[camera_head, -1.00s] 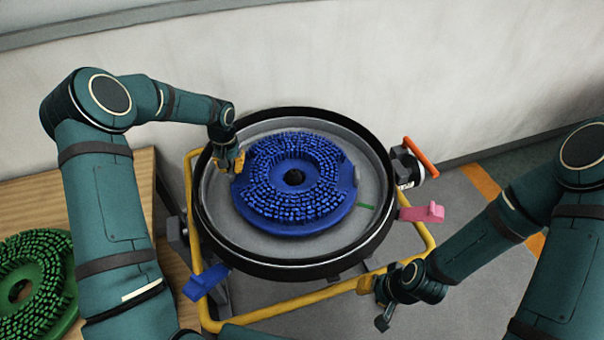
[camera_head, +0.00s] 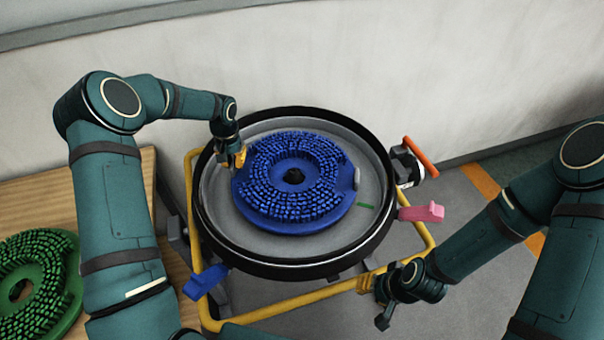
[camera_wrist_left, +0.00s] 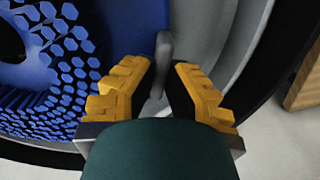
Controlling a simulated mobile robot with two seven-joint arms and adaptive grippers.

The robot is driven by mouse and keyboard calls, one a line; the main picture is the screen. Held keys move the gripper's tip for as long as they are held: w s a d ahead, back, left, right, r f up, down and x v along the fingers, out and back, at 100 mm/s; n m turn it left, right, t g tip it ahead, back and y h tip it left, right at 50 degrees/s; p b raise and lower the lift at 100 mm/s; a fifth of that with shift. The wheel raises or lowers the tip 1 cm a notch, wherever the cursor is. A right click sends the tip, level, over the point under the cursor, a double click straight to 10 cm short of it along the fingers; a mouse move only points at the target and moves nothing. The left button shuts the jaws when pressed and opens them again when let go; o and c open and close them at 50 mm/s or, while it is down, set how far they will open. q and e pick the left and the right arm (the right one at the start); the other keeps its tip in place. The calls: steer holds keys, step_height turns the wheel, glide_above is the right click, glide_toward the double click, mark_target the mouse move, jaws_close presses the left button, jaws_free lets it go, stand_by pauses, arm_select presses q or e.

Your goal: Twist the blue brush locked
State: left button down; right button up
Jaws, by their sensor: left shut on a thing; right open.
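The blue brush (camera_head: 300,215) lies bristles up inside the round black-rimmed tank (camera_head: 270,262); it also shows in the left wrist view (camera_wrist_left: 110,25). My left gripper (camera_head: 238,159) is at the brush's left edge. In the left wrist view its yellow-padded fingers (camera_wrist_left: 161,85) are shut on a grey lug (camera_wrist_left: 162,50) at the brush's edge. A similar grey lug (camera_head: 357,177) shows on the brush's right side. A green mark (camera_head: 367,206) is on the tank floor, right of the brush. My right gripper (camera_head: 382,302) is open, outside the tank at its lower right.
A yellow frame (camera_head: 300,300) surrounds the tank. A blue lever (camera_head: 205,282), a pink lever (camera_head: 421,212) and an orange-handled valve (camera_head: 420,157) stick out around the rim. A green brush (camera_head: 38,280) lies on a wooden table (camera_head: 100,185) at left. A wall stands behind.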

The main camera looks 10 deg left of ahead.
arm_select(q)
steer(key=shift+w+f+m, duration=0.1)
steer(key=shift+w+m, duration=0.7)
steer(key=shift+w, duration=0.5)
steer(key=shift+w, duration=0.1)
steer(key=c, duration=1)
jaws_free()
steer(key=shift+w, duration=0.1)
steer(key=shift+f, duration=0.1)
step_height(320, 180, up, 12)
steer(key=shift+r, duration=0.15)
